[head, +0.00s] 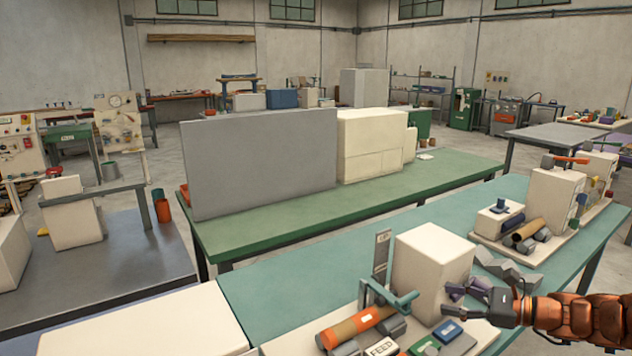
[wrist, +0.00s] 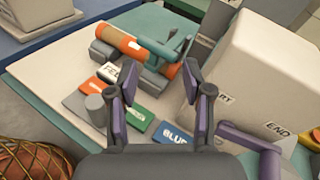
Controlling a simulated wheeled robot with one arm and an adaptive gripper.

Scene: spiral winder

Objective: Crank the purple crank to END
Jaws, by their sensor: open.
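The purple crank (wrist: 250,140) shows in the wrist view as a bar low on the face of a white box (wrist: 265,80), just right of my gripper's right finger. Its near end is cut off or hidden behind my gripper. An END label (wrist: 277,129) is on the box face beside the bar, and a partly covered label ending in "RY" (wrist: 226,98) is further left. My gripper (wrist: 160,78) is open, its purple-padded fingers apart with nothing held. In the head view, my gripper (head: 456,300) is at the white box's right side (head: 432,270); the crank is hard to separate from the fingers there.
An orange roll (wrist: 125,45) with a teal arm (wrist: 165,48) lies left of the box. A FEED plate (head: 381,347), a green card (wrist: 140,128) and a BLUE card (wrist: 175,136) are in front. Another machine (head: 555,195) stands further back on the teal bench (head: 290,285).

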